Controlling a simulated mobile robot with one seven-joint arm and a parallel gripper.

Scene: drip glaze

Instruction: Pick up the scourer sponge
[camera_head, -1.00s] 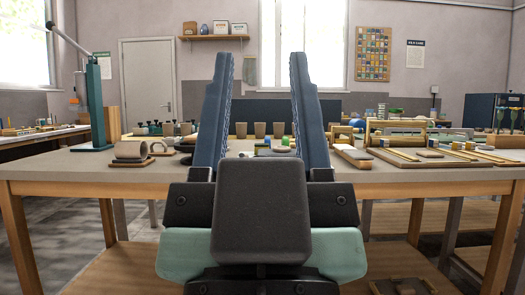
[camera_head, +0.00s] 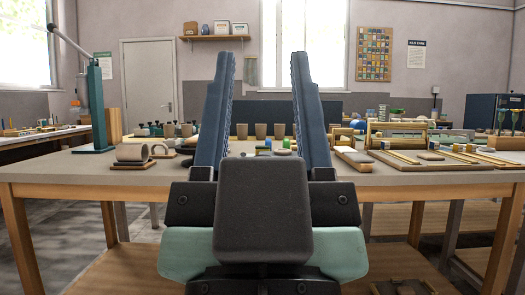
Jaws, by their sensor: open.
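My gripper (camera_head: 262,55) is open and empty, its two dark blue fingers standing upright and wide apart in front of the worktable (camera_head: 390,178). Small objects on the tabletop show in the gap between the fingers, farther off. One is a small yellow and green piece (camera_head: 263,149) that may be the scourer sponge, but it is too small to be sure. A green item (camera_head: 286,143) shows to its right. The dark palm of my gripper hides the near middle of the table.
A green press stand (camera_head: 95,105) with a lever rises at the far left. Several brown cups (camera_head: 261,131) stand at the back. A slab roller (camera_head: 398,138) and wooden boards fill the right side.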

